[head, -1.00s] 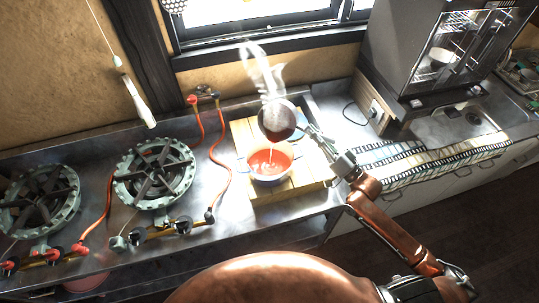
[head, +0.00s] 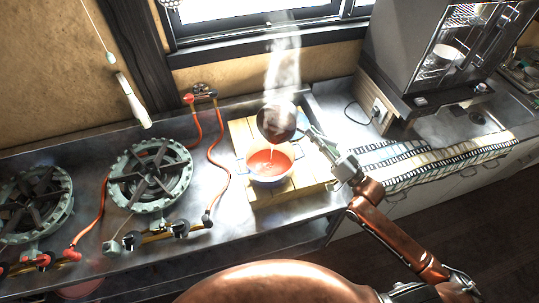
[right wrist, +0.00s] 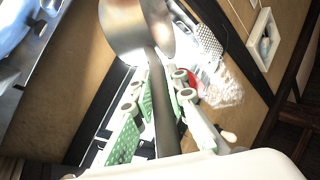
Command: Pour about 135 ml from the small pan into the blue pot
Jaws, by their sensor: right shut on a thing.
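The small pan (head: 277,121) is tilted over the blue pot, and a thin reddish stream falls from it. Steam rises above the pan. The blue pot (head: 270,179) stands upright on a wooden board (head: 305,185) and holds orange-red liquid. My right gripper (head: 318,140) is shut on the pan's handle, to the right of and above the pot. In the right wrist view the handle (right wrist: 163,110) runs between the green-padded fingers to the pan (right wrist: 135,28). The liquid left inside the pan is hidden. My left gripper is not in view.
Two gas burners (head: 150,175) with red hoses (head: 220,165) stand left of the board. A striped cloth (head: 430,157) lies on the counter at right. An oven-like cabinet (head: 440,45) stands at the back right. A window is behind the pot.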

